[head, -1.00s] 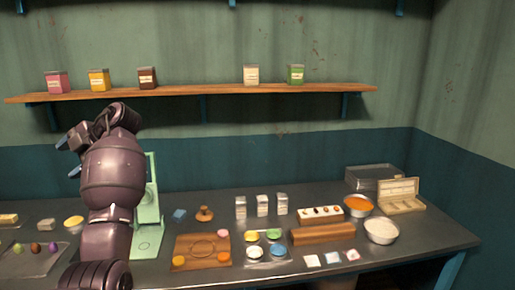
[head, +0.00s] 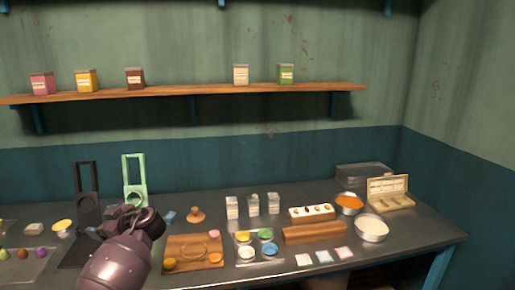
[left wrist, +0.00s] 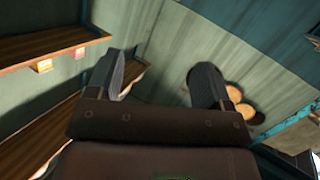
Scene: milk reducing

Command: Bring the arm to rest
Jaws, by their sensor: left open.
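My left arm comes in at the lower left of the head view, with its wrist over the front left part of the dark table (head: 415,250). My left gripper's fingers are hard to make out in the head view. In the left wrist view my left gripper (left wrist: 160,85) is open, its two fingers wide apart with nothing between them. It faces a green wall and shelves there. My right gripper is not in view.
Dark and green stands (head: 134,185) rise behind my left arm. A wooden board (head: 194,252), a tray of coloured dishes (head: 240,260), several white cartons (head: 232,208) and bowls (head: 371,230) crowd the table. A wall shelf (head: 190,93) holds several tins.

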